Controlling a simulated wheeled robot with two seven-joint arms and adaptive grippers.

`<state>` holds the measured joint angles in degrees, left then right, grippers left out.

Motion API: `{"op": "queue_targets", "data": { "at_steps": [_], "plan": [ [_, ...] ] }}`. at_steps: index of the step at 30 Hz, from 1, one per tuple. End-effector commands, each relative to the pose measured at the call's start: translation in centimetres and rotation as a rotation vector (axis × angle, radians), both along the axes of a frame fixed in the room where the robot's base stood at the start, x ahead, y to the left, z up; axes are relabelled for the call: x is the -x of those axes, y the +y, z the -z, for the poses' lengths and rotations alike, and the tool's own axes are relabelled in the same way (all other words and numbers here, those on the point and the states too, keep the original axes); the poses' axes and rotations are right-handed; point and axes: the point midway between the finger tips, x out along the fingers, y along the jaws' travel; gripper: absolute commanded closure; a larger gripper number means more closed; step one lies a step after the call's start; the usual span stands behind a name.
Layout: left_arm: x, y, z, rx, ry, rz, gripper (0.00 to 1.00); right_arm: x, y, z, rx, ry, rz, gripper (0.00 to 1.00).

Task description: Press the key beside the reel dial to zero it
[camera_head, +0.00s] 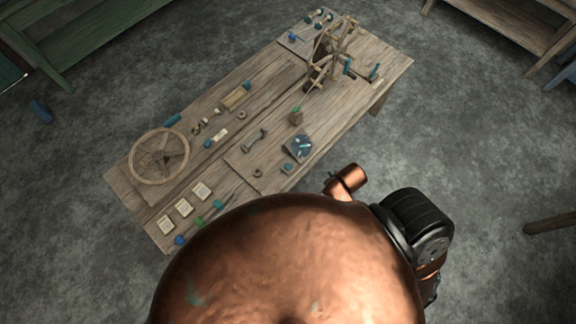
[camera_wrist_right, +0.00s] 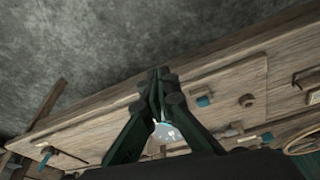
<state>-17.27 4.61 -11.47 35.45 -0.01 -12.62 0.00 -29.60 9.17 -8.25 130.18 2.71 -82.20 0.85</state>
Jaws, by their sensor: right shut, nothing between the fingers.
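The wooden reel (camera_head: 330,50) stands at the far right end of the workbench in the head view. In the right wrist view, a pale, round dial-like face (camera_wrist_right: 166,132) shows partly behind the fingers of my right gripper (camera_wrist_right: 160,76). I cannot tell for sure whether it is the reel dial, and no key can be made out beside it. My right gripper is shut and empty, over the bench; contact cannot be told. My left gripper is in neither view.
A teal-handled lever (camera_head: 374,71) stands right of the reel. My copper body hides the near side. Grey floor surrounds the bench.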

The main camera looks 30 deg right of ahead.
Motion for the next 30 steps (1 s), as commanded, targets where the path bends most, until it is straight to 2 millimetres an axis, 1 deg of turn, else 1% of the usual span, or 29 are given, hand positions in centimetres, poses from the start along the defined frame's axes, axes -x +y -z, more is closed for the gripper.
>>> {"op": "queue_targets", "data": {
  "at_steps": [1,5,6,8,9,11,12,14,15,17,18,20,21,23,24,25,27,30],
  "plan": [
    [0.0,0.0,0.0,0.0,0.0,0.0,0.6,0.6,-0.2,1.8,0.005,0.016,0.017,1.0],
    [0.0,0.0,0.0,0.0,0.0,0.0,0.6,1.3,-0.5,6.4,0.013,0.041,0.026,1.0],
    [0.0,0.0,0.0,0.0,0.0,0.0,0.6,1.5,-0.4,8.0,0.014,0.048,0.026,1.0],
    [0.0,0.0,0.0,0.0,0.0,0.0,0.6,1.8,-0.3,10.4,0.012,0.058,0.023,1.0],
    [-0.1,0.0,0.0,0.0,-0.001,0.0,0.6,2.1,-0.2,12.2,0.012,0.066,0.019,1.0],
    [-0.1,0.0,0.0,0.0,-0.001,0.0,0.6,2.7,0.0,15.1,0.009,0.078,0.013,1.0],
    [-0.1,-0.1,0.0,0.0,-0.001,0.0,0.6,3.2,0.1,17.2,0.007,0.086,0.008,1.0],
    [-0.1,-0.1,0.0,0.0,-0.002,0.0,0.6,4.3,0.3,20.5,0.004,0.1,0.002,1.0],
    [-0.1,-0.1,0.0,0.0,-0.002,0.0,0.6,5.3,0.4,22.7,0.002,0.11,-0.002,1.0],
    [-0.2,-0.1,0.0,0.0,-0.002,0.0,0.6,6.9,0.5,25.9,0.0,0.124,-0.01,1.0],
    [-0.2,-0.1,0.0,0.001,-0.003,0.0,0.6,8.2,0.6,27.9,-0.001,0.134,-0.015,1.0],
    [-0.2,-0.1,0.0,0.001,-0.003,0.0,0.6,10.2,0.7,30.7,-0.003,0.148,-0.022,1.0],
    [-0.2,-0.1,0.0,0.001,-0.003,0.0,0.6,11.8,0.8,32.4,-0.004,0.158,-0.027,1.0],
    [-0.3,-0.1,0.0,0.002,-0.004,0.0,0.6,14.1,0.8,34.6,-0.006,0.171,-0.036,1.0],
    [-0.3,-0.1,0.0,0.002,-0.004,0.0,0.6,15.7,0.8,35.8,-0.006,0.179,-0.04,1.0],
    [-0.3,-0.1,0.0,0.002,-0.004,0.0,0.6,16.8,0.8,36.6,-0.007,0.184,-0.044,1.0],
    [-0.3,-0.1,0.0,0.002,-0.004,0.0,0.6,19.2,0.7,38.1,-0.007,0.197,-0.051,1.0],
    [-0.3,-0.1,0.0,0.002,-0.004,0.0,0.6,22.0,0.6,39.4,-0.007,0.209,-0.059,1.0]
  ]
}}
